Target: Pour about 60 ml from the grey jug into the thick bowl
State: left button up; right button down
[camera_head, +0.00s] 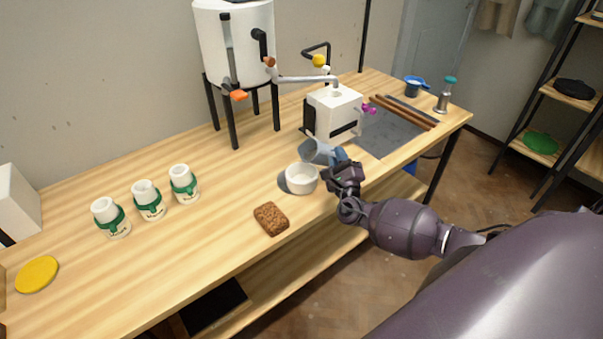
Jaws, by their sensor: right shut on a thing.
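The grey jug (317,151) is tilted with its mouth toward the left, just above and behind the thick bowl's right side. My right gripper (341,168) is shut on the jug from the right; its fingers are partly hidden behind the hand. The thick bowl (302,181) is white and stands upright on the wooden table (225,215). I cannot tell whether liquid is leaving the jug or how much is in the bowl. My left gripper is not in view.
A brown sponge-like block (271,219) lies in front of the bowl. A white machine with a crank (333,112) stands close behind the jug. Several white jars with green bands (150,201) stand at left. The table between jars and bowl is clear.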

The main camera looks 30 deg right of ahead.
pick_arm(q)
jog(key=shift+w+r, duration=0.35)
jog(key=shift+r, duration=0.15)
pick_arm(e)
jog(key=shift+r+n, duration=0.4)
jog(key=shift+n, duration=0.1)
jog(key=shift+a+y, duration=0.1)
jog(key=shift+y, duration=0.3)
pick_arm(q)
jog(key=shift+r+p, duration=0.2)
jog(key=shift+p, duration=0.1)
pick_arm(e)
jog(key=shift+a+r+n+t, duration=0.1)
jog(key=shift+r+n+t, duration=0.2)
jog(key=shift+n, duration=0.3)
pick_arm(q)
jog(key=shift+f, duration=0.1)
pick_arm(e)
jog(key=shift+f, duration=0.1)
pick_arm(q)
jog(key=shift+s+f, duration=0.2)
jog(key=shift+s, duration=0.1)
pick_arm(e)
jog(key=shift+a+n+y, duration=0.1)
jog(key=shift+n+y, duration=0.2)
jog(key=shift+n, duration=0.2)
jog(key=shift+t, duration=0.3)
